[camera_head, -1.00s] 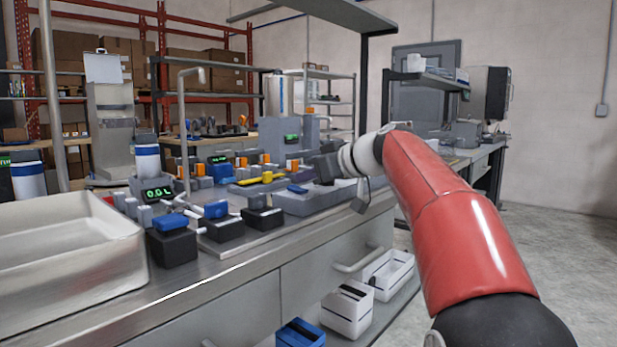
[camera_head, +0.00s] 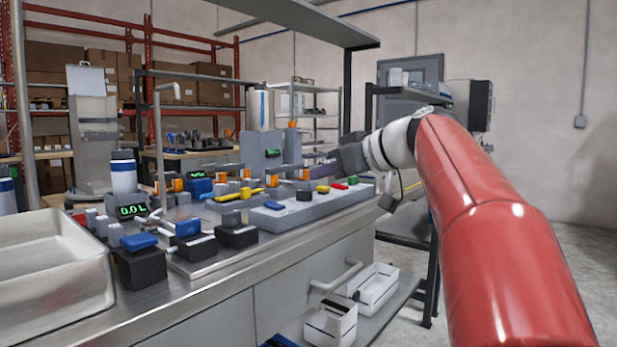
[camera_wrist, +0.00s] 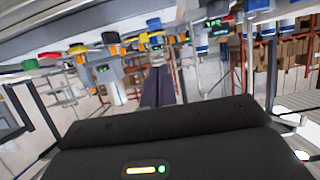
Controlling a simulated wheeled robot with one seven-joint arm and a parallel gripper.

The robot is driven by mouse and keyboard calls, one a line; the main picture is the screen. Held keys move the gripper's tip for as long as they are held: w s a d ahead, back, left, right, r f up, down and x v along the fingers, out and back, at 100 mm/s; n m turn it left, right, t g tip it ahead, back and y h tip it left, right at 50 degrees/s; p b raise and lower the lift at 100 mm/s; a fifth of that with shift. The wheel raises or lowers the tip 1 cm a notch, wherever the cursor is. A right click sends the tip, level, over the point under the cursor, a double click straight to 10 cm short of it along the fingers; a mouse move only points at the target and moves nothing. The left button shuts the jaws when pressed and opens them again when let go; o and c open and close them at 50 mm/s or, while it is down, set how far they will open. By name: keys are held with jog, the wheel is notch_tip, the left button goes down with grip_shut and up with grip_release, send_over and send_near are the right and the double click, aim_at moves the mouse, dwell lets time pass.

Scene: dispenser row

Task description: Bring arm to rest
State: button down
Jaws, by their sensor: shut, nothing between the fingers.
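My arm reaches in from the right in the head view, red at its near part and white at the wrist. My gripper (camera_head: 346,158) is at the far end of it, beside and above the right part of the bench. In the wrist view the two dark fingers (camera_wrist: 157,88) lie close together with nothing between them. The wrist picture is tilted and shows the bench items along its top. A grey panel with coloured buttons (camera_head: 318,200) lies on the bench below my gripper.
A metal sink tray (camera_head: 50,262) stands at the left of the bench. White bins (camera_head: 374,288) sit on a low shelf. Floor at right is clear.

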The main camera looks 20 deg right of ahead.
jog(key=shift+s+d, duration=0.1)
jog(key=shift+s, duration=0.1)
dwell(0.3)
jog(key=s+a+f+m+g+h, duration=0.25)
jog(key=s+f, duration=0.35)
jog(key=f, duration=0.3)
jog(key=s+a+f+m+g+h, duration=0.1)
jog(key=s+a+f+m+h, duration=0.2)
jog(key=s+f, duration=0.45)
jog(key=s+f+m+g+h, duration=0.1)
jog(key=s+f, duration=0.6)
jog(key=f, duration=0.2)
jog(key=s+f+g+h, duration=0.1)
jog(key=s+f, duration=0.5)
jog(key=f, duration=0.4)
jog(key=shift+s+d+m+h, duration=0.35)
jog(key=shift+r, duration=0.1)
